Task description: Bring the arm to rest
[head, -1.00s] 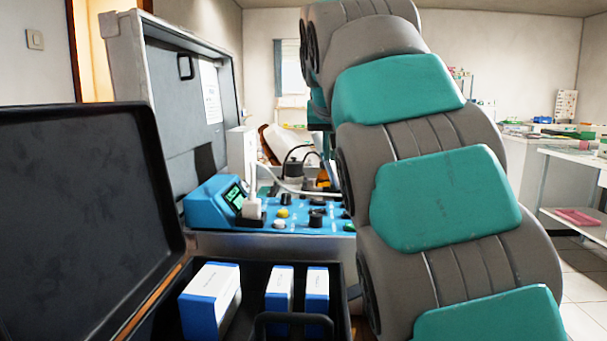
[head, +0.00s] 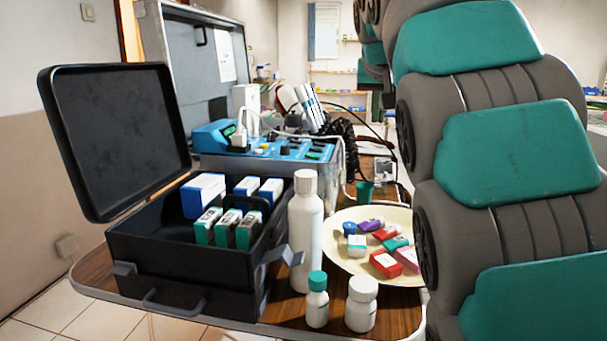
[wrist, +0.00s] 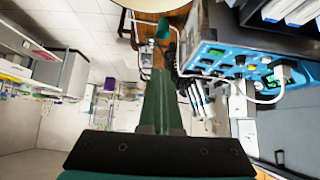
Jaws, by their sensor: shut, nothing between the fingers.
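My arm, grey with teal pads, fills the right side of the head view, rising out of the top of the picture. Its gripper end cannot be made out there. In the wrist view my gripper (wrist: 158,76) shows as a dark green pair of fingers pressed together, with nothing between them. It points into open space, with the blue control unit (wrist: 235,62) to its right in that picture and a green cup (wrist: 162,28) near the top. No object touches the fingers.
On the wooden table stand an open black case (head: 190,265) with boxes, a white bottle (head: 306,235), two small bottles, and a cream plate (head: 345,268) of small boxes. The blue control unit (head: 290,149) and an open grey case (head: 190,75) stand behind.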

